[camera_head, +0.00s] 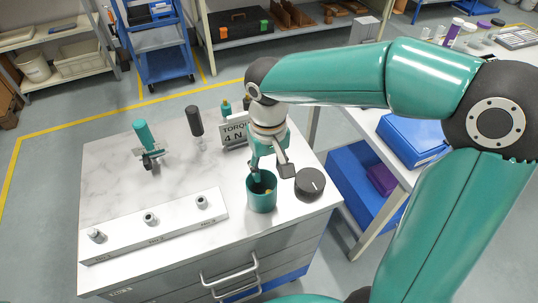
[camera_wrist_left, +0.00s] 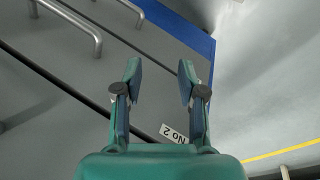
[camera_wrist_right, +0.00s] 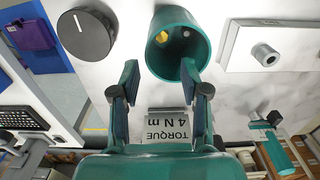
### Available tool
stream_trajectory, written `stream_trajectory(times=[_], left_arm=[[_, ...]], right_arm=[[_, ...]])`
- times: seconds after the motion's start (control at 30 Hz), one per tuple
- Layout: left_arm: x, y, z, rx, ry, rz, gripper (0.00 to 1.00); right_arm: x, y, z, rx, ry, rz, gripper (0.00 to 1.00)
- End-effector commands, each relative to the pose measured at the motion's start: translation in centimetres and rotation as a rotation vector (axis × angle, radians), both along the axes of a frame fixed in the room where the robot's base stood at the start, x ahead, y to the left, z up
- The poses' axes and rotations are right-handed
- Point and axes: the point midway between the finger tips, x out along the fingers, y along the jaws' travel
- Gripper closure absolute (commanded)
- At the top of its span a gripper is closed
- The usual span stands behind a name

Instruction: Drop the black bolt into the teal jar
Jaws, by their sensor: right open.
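The teal jar (camera_head: 261,197) stands upright near the right front edge of the white worktop. It also shows in the right wrist view (camera_wrist_right: 178,68), with a small yellow piece (camera_wrist_right: 162,37) and a pale spot inside. I cannot make out a black bolt in any view; the jar's dark inside is only partly visible. My right gripper (camera_head: 268,170) is open just above the jar's mouth, with nothing seen between its fingers (camera_wrist_right: 160,70). My left gripper (camera_wrist_left: 159,68) is open and empty in front of the cabinet drawers.
A dark round knob (camera_head: 310,182) sits right of the jar. A pale rail (camera_head: 175,222) with several small metal fittings lies left. Behind are a torque sign (camera_head: 235,133), a black-handled tool (camera_head: 195,121) and a teal tool (camera_head: 146,138). The worktop's left middle is clear.

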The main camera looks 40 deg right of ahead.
Motion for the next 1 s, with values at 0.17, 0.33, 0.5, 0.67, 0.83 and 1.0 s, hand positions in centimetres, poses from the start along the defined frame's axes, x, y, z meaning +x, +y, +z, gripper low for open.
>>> stream_trajectory(times=[0.17,0.33,0.5,0.67,0.83,1.0], left_arm=[[0.0,0.0,0.0,0.000,0.000,0.000,0.60],[0.0,0.0,0.0,0.000,0.000,0.000,0.60],[0.0,0.0,0.0,0.000,0.000,0.000,0.60],[0.0,0.0,0.0,0.000,0.000,0.000,0.60],[0.0,0.0,0.0,0.000,0.001,0.000,0.60],[0.0,0.0,0.0,0.000,0.001,0.000,0.60]], right_arm=[[0.1,0.0,2.0,0.000,-0.007,0.000,0.55],[0.1,0.0,5.3,0.001,-0.008,0.000,0.55],[0.1,0.0,8.6,0.002,-0.007,0.001,0.55],[0.1,0.0,10.8,0.000,-0.003,0.001,0.55],[0.0,0.0,11.6,0.001,-0.001,0.000,0.55],[0.0,0.0,11.7,0.001,-0.001,0.000,0.55]])
